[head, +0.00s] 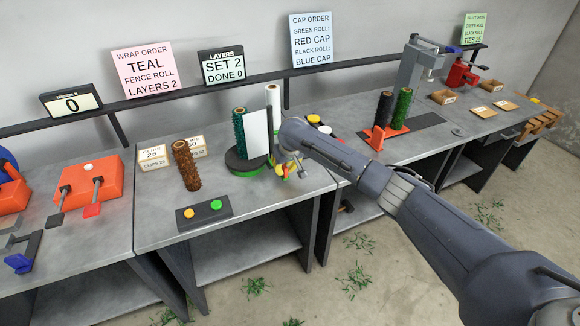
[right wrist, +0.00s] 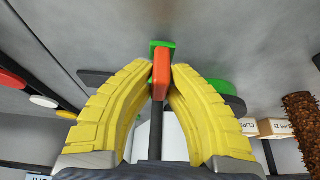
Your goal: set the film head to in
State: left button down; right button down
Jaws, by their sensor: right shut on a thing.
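The film head carries a white film roll (head: 273,100), upright behind the round turntable (head: 245,167). A teal roll (head: 238,125) stands on the turntable, with a white sheet (head: 257,135) beside it. My right gripper (head: 283,171) is low beside the turntable, largely hidden behind its own wrist in the head view. In the right wrist view, its yellow fingers (right wrist: 160,80) are shut on an orange handle (right wrist: 161,70) on a dark rod, with a green block (right wrist: 161,46) just beyond. Whether the film head is in or out is unclear. My left gripper is not in view.
A brown roll (head: 187,165) and a button box (head: 204,214) with yellow and green buttons stand left of the turntable. Black and green rolls (head: 393,108) stand farther right. The layers sign (head: 222,66) reads set 2, done 0.

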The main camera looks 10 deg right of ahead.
jog(key=shift+s+a, duration=0.1)
jog(key=shift+a, duration=0.25)
jog(key=c, duration=1.4)
grip_release()
jog(key=shift+o, duration=0.2)
jog(key=shift+s+d+r, duration=0.1)
jog(key=shift+d+r, duration=0.05)
jog(key=shift+r, duration=0.45)
jog(key=v, duration=1)
jog(key=shift+r, duration=0.3)
jog(key=shift+s, duration=0.15)
